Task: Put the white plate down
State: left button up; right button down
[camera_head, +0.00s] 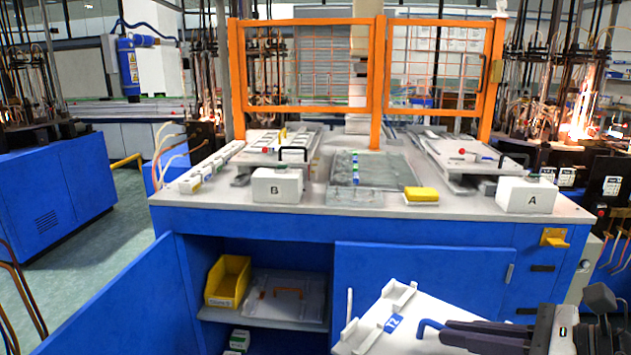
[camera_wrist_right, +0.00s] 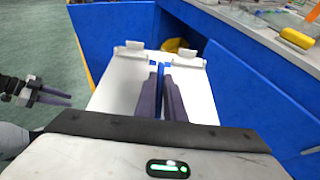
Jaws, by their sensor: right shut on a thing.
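My right gripper (camera_head: 446,331) is shut on the blue handle and holds the plate tilted in the picture. In the right wrist view the plate (camera_wrist_right: 203,92) spreads on both sides of the dark fingers (camera_wrist_right: 161,78). My left gripper (camera_wrist_right: 52,95) shows at the left of the wrist view, fingers apart and empty, away from the plate. It is outside the head view.
The workbench (camera_head: 400,228) carries white blocks B (camera_head: 277,186) and A (camera_head: 526,196), a yellow block (camera_head: 421,194) and a grey slab (camera_head: 375,170). Below, an open cabinet holds a yellow bin (camera_head: 228,281) and a grey plate (camera_head: 285,298). A blue door (camera_head: 115,305) stands open at left.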

jog(key=shift+n+g, duration=0.5)
jog(key=s+f, duration=0.1)
jog(key=s, duration=0.2)
jog(key=s+a, duration=0.1)
jog(key=s, duration=0.2)
jog(key=s+f, duration=0.1)
jog(key=s, duration=0.2)
jog(key=shift+a+f, duration=0.35)
jog(key=shift+r+y, duration=0.15)
jog(key=shift+y, duration=0.15)
